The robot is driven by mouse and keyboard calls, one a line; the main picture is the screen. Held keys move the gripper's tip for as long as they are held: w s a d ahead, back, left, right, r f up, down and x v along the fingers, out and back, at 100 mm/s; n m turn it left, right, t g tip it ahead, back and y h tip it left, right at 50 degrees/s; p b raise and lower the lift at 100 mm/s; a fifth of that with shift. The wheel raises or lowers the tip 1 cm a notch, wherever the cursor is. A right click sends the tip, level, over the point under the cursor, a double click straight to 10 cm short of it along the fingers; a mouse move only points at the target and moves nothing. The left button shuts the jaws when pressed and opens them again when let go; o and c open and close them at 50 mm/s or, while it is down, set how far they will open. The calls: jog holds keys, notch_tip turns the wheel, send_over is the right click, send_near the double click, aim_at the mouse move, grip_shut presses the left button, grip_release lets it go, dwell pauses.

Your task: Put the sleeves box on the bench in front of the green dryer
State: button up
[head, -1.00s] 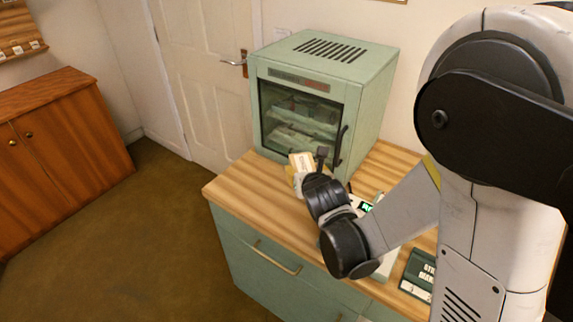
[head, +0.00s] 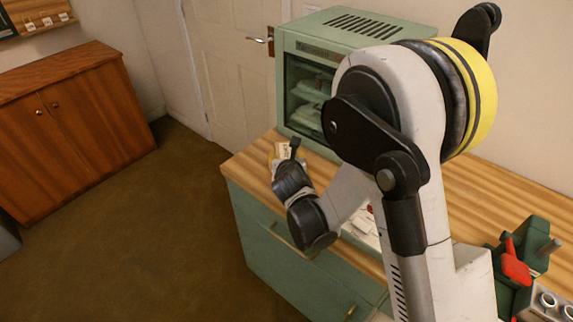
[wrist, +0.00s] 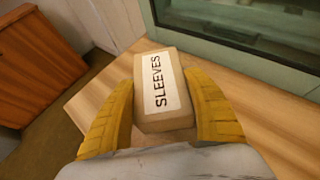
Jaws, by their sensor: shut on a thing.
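The sleeves box (wrist: 158,90) is a small tan box with a white label reading SLEEVES. In the wrist view it sits between the two yellow fingers of my gripper (wrist: 162,115), which is shut on it. The box is over the left end of the wooden bench top (wrist: 255,120); I cannot tell whether it touches the wood. In the head view the box (head: 283,151) shows in part beyond my gripper (head: 279,160), in front of the green dryer (head: 304,60). My arm hides the dryer's right part. The dryer's lower front edge (wrist: 230,60) is close beyond the box.
The bench's left edge (head: 228,170) drops to the floor (head: 150,230). A brown cabinet (head: 75,130) stands at the far left. A green and red device (head: 518,262) sits on the bench at the right. My arm covers much of the bench middle.

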jog(key=shift+f, duration=1)
jog(key=shift+f+b, duration=0.1)
jog(key=shift+b, duration=0.2)
jog(key=shift+f, duration=0.15)
jog(key=o, duration=1.2)
jog(key=shift+o, duration=0.2)
jog(key=shift+r, duration=0.2)
